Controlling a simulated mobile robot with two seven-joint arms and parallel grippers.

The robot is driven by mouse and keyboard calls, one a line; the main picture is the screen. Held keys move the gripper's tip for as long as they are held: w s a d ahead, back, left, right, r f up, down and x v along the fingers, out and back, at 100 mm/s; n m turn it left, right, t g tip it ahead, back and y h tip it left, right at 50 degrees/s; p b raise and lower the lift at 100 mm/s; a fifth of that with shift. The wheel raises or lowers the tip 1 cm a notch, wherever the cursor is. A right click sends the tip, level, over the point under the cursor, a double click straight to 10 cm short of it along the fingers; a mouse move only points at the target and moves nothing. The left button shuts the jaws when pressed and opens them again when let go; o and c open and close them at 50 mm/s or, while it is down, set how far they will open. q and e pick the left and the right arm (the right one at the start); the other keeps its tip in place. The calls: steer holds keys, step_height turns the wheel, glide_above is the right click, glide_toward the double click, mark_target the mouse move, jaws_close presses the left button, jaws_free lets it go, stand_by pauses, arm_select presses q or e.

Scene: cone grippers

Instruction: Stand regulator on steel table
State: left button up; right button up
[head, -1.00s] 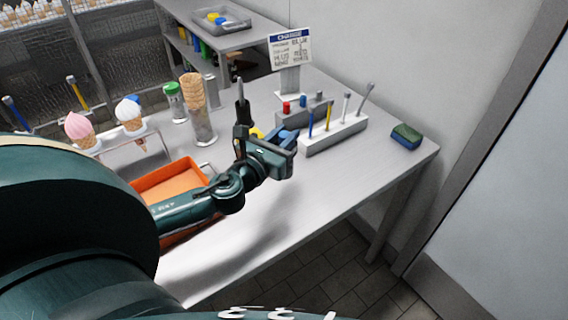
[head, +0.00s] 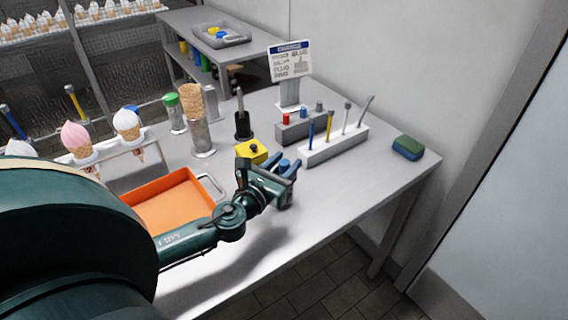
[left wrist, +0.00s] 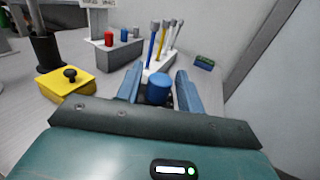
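The regulator (left wrist: 158,82), a small dark body with a round blue knob on top, is between the blue fingers of my left gripper (left wrist: 159,90). The fingers appear to press on its dark body; the contact is partly hidden. In the head view, the blue knob (head: 285,165) shows between the fingertips of the left gripper (head: 281,166). It looks upright, over the steel table (head: 330,190). I cannot tell whether its base touches the table. My right gripper is not in view.
A yellow box with a black knob (head: 247,152) stands left of the gripper. A white rack of tools (head: 335,148) and a grey block (head: 300,127) stand behind. An orange tray (head: 170,205) is to the left. The table is clear toward the front right.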

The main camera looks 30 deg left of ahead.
arm_select(q)
steer(key=shift+o, duration=0.7)
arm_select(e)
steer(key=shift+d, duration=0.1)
arm_select(q)
steer(key=shift+r, duration=0.1)
steer(key=shift+s, duration=0.1)
steer(key=s+b, duration=0.2)
steer(key=s, duration=0.9)
steer(key=shift+s, duration=0.4)
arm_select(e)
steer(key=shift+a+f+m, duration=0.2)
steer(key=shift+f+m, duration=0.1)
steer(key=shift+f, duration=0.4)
arm_select(q)
steer(key=shift+d, duration=0.15)
